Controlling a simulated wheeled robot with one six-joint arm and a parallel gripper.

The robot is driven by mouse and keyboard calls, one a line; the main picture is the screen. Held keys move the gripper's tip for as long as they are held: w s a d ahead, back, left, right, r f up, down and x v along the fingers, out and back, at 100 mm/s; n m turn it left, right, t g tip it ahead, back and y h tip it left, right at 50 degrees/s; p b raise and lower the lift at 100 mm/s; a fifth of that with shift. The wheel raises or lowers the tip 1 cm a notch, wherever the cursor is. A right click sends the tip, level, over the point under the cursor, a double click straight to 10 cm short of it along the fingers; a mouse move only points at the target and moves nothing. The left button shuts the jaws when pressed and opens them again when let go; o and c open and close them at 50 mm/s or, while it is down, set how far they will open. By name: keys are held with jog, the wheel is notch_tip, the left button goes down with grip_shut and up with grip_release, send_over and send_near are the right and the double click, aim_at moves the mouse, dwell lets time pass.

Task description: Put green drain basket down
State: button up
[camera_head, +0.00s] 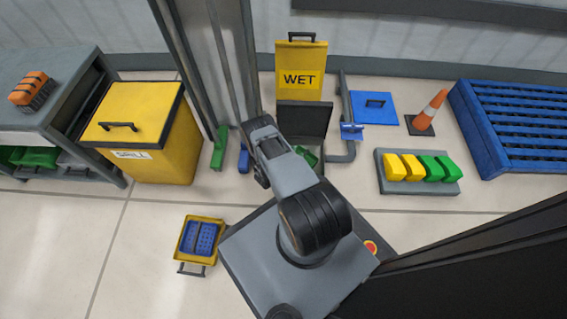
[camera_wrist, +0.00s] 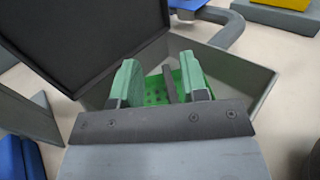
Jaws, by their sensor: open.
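The green drain basket (camera_wrist: 155,91), with a perforated face and a dark bar, sits low inside a grey open-topped bin (camera_wrist: 238,75) in the wrist view. My gripper (camera_wrist: 161,78) is open. Its two pale-green fingers are spread apart, one on each side of the basket's dark bar. Whether a finger touches the basket cannot be told. In the head view a bit of green, probably the basket (camera_head: 309,156), shows beside my arm below the dark raised lid (camera_head: 304,118). My arm hides the rest, and my fingertips cannot be made out there.
The raised dark lid (camera_wrist: 85,35) stands close on the left in the wrist view. A grey pipe (camera_head: 345,120) runs to the right. A yellow bin (camera_head: 145,130) stands left. A yellow tray with blue baskets (camera_head: 199,238) lies front left.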

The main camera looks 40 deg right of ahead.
jog(key=a, duration=0.3)
jog(key=a+p, duration=0.1)
jog(key=a, duration=0.6)
jog(key=shift+s+a+r+p, duration=0.15)
jog(key=shift+s+r+p, duration=0.15)
jog(key=shift+p, duration=0.1)
jog(key=w+a+r+m+g+y, duration=0.15)
jog(key=r+m, duration=0.25)
jog(key=r, duration=0.4)
jog(key=w+a+r+m+g+y, duration=0.1)
jog(key=w+r+m+g+y, duration=0.15)
jog(key=r, duration=0.65)
jog(key=w+a+r+m+g+y, duration=0.1)
jog(key=r+m+g+y, duration=0.2)
jog(key=r+m, duration=0.35)
jog(key=s+a+r+m+t+y, duration=0.2)
jog(key=s+a+r+y, duration=0.1)
jog(key=r, duration=0.4)
jog(key=s+a+r+m+t+y, duration=0.2)
jog(key=s+a+r+t+y, duration=0.1)
jog(key=r, duration=0.5)
jog(key=s+a+r+m+t+y, duration=0.2)
jog(key=s+a+r+t+y, duration=0.1)
jog(key=s+a+r+y, duration=0.2)
notch_tip(320, 180, up, 2)
jog(key=shift+s+r, duration=0.2)
jog(key=shift+s, duration=0.85)
